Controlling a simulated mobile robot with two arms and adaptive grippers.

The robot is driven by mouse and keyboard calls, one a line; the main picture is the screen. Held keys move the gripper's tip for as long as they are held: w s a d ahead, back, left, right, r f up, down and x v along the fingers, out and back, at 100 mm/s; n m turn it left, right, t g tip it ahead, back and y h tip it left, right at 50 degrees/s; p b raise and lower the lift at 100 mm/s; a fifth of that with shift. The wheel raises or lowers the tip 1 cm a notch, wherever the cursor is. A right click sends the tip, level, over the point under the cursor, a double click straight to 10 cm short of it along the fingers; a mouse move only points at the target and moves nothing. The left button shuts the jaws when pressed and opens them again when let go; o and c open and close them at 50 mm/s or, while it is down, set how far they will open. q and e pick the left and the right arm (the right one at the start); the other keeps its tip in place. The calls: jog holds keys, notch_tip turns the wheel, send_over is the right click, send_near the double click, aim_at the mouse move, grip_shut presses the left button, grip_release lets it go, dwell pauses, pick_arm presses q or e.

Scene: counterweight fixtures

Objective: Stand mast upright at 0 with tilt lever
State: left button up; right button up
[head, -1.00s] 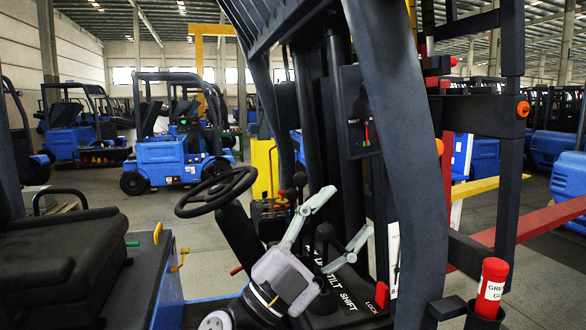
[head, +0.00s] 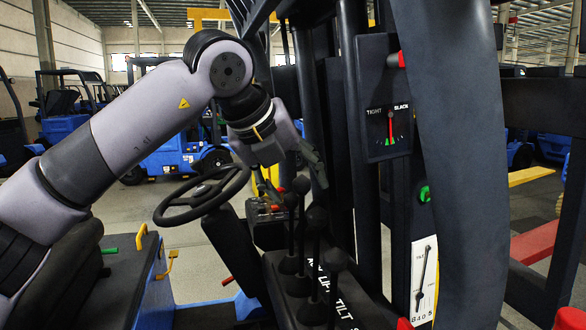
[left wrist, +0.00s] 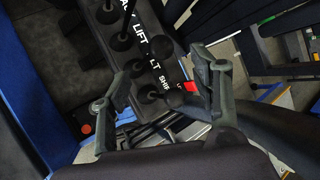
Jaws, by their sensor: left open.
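My left gripper (head: 312,165) is in the middle of the head view, above a row of black-knobbed levers. Its fingers are apart, also in the left wrist view (left wrist: 168,62), and appear to hold nothing. The levers stand beside white labels reading LIFT, TILT and SHIFT. One lever knob (head: 317,216) and a nearer one (head: 335,260) show below the gripper; which is the tilt lever I cannot tell for sure. The dark mast (head: 345,120) rises behind. A white tilt scale (head: 424,280) has a dark pointer leaning slightly right at its top. My right gripper is not in view.
A steering wheel (head: 202,194) and black seat are at left. A TIGHT/SLACK gauge (head: 388,130) hangs on the mast side. A red-topped item (head: 570,318) is at the lower right corner.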

aim_at(315, 211)
pick_arm(q)
jog(key=x, duration=0.6)
jog(key=shift+s+d+f, duration=0.15)
jog(key=shift+f, duration=0.35)
jog(key=b+x, duration=0.1)
jog(key=x, duration=0.2)
jog(key=shift+r, duration=0.1)
jog(key=shift+c, duration=1.5)
jog(key=c, duration=0.6)
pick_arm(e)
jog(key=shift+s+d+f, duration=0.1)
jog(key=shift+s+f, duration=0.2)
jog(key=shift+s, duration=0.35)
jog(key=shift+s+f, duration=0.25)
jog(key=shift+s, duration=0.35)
pick_arm(q)
jog(key=shift+d, duration=0.15)
